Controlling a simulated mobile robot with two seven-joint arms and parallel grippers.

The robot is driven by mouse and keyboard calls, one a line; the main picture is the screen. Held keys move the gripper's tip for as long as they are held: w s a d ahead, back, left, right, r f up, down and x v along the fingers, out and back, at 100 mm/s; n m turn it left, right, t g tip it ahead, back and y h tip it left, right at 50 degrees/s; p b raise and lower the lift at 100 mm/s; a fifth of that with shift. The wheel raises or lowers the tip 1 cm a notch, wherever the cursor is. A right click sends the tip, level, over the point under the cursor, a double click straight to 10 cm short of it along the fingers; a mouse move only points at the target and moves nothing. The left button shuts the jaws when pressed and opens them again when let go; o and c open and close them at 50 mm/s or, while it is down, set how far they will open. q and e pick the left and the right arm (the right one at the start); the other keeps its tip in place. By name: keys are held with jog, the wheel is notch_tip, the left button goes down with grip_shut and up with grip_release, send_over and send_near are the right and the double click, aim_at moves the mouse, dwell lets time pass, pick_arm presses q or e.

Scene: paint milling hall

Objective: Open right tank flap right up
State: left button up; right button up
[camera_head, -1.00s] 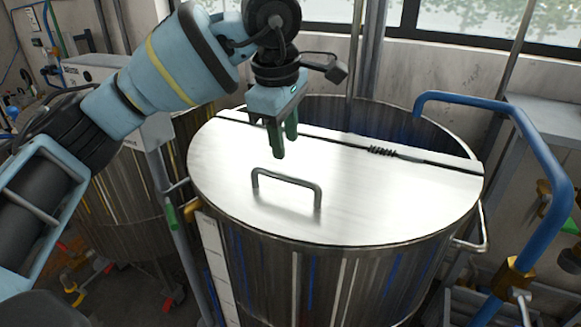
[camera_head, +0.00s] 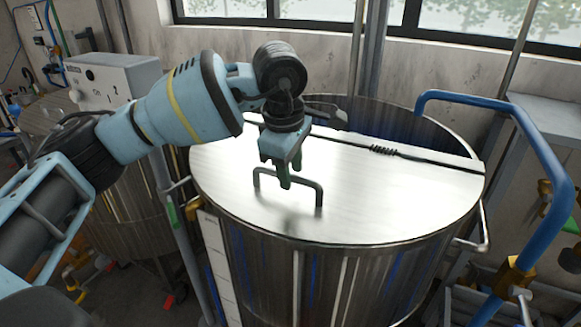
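The right tank (camera_head: 330,270) is a big steel drum. Its flap (camera_head: 390,195), the front part of the round lid, lies flat and closed. A grey bar handle (camera_head: 308,183) stands up near the flap's front left edge. My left gripper (camera_head: 288,174) comes down from above at the handle's bar, left of its middle. Its dark green fingers look slightly apart, and the front one covers part of the bar. I cannot tell whether they touch it. My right gripper is not in view.
A hinge line with a coil spring (camera_head: 383,150) runs behind the flap. Behind it the tank's rear is uncovered. A blue bent pipe (camera_head: 530,135) rises at the right. A second steel tank (camera_head: 125,215) and a grey control box (camera_head: 110,80) stand at the left.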

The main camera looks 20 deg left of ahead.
pick_arm(q)
grip_shut()
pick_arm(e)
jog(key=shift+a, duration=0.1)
pick_arm(q)
jog(key=shift+r, duration=0.15)
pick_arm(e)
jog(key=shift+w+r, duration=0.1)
